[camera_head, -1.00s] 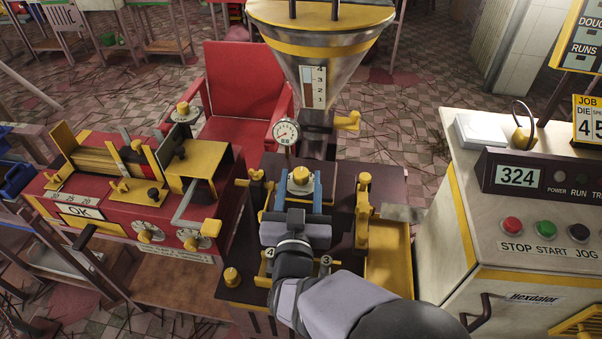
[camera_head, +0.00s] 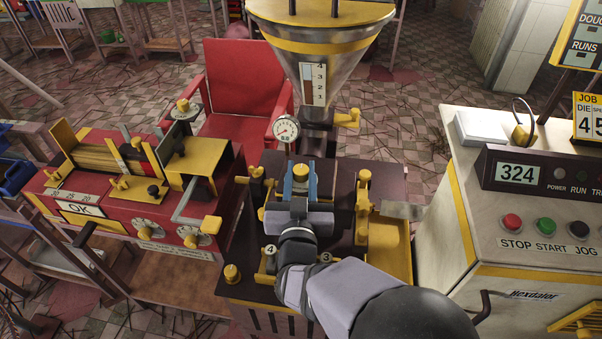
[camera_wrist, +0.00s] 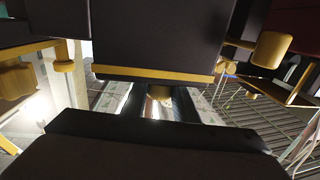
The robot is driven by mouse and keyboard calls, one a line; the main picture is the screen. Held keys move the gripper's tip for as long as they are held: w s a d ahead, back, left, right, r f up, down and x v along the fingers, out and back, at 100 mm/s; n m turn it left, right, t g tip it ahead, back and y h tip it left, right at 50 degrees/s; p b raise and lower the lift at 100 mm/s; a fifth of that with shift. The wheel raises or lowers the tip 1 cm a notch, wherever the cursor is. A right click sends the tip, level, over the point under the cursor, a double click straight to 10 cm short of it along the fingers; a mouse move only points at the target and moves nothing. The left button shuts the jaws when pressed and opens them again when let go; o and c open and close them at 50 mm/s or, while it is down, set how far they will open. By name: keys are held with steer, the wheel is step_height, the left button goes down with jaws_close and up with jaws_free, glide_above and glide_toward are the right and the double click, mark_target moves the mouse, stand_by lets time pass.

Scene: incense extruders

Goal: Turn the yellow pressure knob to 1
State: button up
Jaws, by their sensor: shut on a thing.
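My gripper (camera_head: 301,180) is above the dark machine at the middle of the head view. Its two blue fingers are shut on a small knob (camera_head: 301,172) with a pale, yellowish top. I take this to be the pressure knob, but no number or mark on it can be read. A round white gauge (camera_head: 286,129) stands just behind it, its reading too small to be sure of. In the wrist view a small yellowish part (camera_wrist: 160,97) shows between dark surfaces; most of the knob is hidden there.
A steel hopper (camera_head: 320,62) stands behind my gripper. A yellow lever (camera_head: 363,208) and yellow tray (camera_head: 395,262) are close on the right. The red machine (camera_head: 140,190) is on the left, the white control cabinet (camera_head: 460,230) on the right. Another yellow knob (camera_head: 232,273) is at front left.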

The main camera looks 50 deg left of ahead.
mark_target(301, 169)
steer(key=shift+w+n+g+y+b, duration=0.1)
steer(key=shift+n+g+y+b, duration=1.1)
steer(key=shift+g+b, duration=0.4)
steer(key=shift+r+n+g+y+b, duration=0.1)
steer(key=shift+n+g+y+b, duration=0.3)
steer(key=shift+n+g+b, duration=0.45)
steer(key=shift+g, duration=0.55)
steer(key=o, duration=1.1)
steer(key=shift+c, duration=0.2)
step_height(301, 169, up, 10)
steer(key=shift+p, duration=0.3)
